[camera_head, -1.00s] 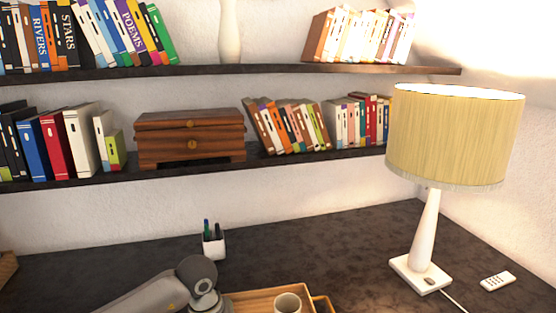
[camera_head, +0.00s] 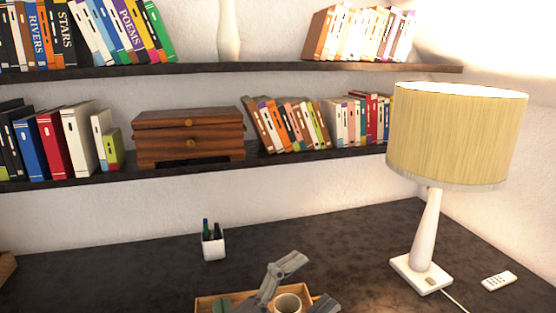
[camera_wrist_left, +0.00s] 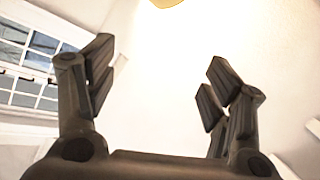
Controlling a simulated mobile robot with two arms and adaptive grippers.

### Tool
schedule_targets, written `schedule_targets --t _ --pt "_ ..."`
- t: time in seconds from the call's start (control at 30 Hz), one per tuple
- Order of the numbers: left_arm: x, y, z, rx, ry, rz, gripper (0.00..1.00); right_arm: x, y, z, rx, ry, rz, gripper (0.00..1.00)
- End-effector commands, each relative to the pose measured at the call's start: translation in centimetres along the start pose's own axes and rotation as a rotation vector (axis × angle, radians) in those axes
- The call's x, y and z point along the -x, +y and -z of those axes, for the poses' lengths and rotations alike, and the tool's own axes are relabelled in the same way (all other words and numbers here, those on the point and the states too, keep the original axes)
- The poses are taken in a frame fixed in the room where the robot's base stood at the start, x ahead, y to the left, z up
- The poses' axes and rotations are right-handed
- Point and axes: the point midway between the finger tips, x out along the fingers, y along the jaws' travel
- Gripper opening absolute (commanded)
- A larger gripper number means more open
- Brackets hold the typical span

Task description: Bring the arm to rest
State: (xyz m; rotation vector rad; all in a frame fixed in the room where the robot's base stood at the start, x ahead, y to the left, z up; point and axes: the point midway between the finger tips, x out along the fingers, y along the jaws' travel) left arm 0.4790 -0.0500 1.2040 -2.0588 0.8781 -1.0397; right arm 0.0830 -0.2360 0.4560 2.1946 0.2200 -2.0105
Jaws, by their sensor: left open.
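My left gripper (camera_head: 306,282) shows at the bottom of the head view, in front of a wooden tray (camera_head: 210,303) on the dark desk. Its fingers are spread apart and hold nothing. In the left wrist view the open fingers (camera_wrist_left: 155,85) point up toward a pale wall or ceiling, with nothing between them. A mug (camera_head: 288,302) stands in the tray close to the gripper; I cannot tell whether they touch. My right gripper is not in view.
A white pen cup (camera_head: 213,244) stands behind the tray. A lamp (camera_head: 427,235) and a remote (camera_head: 498,281) are at the right. Shelves with books and a wooden box (camera_head: 188,137) hang above. The desk between cup and lamp (camera_head: 330,240) is clear.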

Motion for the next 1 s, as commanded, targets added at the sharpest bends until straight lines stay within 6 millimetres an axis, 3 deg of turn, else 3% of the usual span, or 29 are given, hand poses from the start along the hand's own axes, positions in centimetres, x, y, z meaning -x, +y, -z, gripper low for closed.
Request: schedule_targets --t 0.1,0.23,0.37,0.5,0.6,0.7,1.0 --pt "3.1 -3.4 -3.8 0.129 -0.229 0.215 0.75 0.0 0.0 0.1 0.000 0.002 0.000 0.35" --pt "8.8 -4.7 -8.8 0.270 -0.525 0.382 0.75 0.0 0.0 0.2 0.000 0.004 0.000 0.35" --pt "16.1 -3.0 -12.9 0.422 -0.847 0.468 0.75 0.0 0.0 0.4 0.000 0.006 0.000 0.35" --pt "24.8 1.7 -14.7 0.595 -1.202 0.464 0.75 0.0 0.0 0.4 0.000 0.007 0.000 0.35" --pt "30.4 5.7 -14.0 0.718 -1.426 0.407 0.75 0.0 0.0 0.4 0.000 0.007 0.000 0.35" --pt "34.5 9.2 -12.2 0.821 -1.596 0.327 0.75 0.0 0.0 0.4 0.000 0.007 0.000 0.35" --pt "42.2 16.2 -4.8 1.059 -1.917 0.056 0.75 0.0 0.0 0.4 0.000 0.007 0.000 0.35"
